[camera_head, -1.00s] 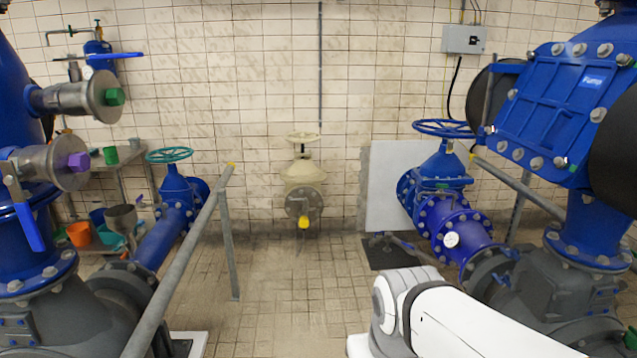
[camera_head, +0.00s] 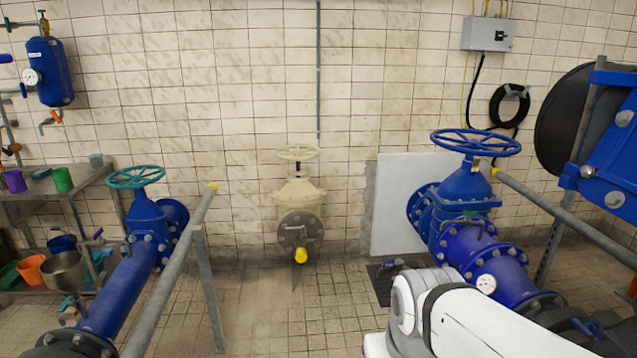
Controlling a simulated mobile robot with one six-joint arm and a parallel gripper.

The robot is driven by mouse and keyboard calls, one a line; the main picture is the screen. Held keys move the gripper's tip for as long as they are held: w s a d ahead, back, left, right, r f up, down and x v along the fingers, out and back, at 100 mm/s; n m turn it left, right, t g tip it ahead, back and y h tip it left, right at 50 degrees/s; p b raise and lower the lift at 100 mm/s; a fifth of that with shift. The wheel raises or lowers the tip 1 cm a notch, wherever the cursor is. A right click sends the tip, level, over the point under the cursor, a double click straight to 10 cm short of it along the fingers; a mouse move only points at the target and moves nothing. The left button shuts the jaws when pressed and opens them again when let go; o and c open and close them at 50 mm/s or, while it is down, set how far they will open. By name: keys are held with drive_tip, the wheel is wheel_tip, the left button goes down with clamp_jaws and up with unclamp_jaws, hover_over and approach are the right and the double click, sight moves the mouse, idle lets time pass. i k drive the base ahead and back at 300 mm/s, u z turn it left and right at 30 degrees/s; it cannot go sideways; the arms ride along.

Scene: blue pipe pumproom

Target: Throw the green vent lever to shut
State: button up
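I cannot make out a green vent lever for certain in the current view. A small green piece (camera_head: 470,214) shows on the right blue valve (camera_head: 465,200), too small to tell whether it is a lever. My white arm (camera_head: 480,322) fills the lower right, and its gripper end is not in view. A cream valve (camera_head: 298,205) with a yellow-capped outlet (camera_head: 301,255) stands at the back wall.
A left blue pipe (camera_head: 118,290) carries a teal handwheel (camera_head: 136,177). Grey railings run along the left (camera_head: 180,265) and right (camera_head: 580,230). A shelf (camera_head: 85,190) with cups stands far left. Tiled floor (camera_head: 290,320) is clear in the middle.

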sight(468, 214)
drive_tip(key=z, duration=0.25)
drive_tip(key=i, duration=1.6)
drive_tip(key=z, duration=0.35)
drive_tip(key=i, duration=1.5)
drive_tip(key=z, duration=0.15)
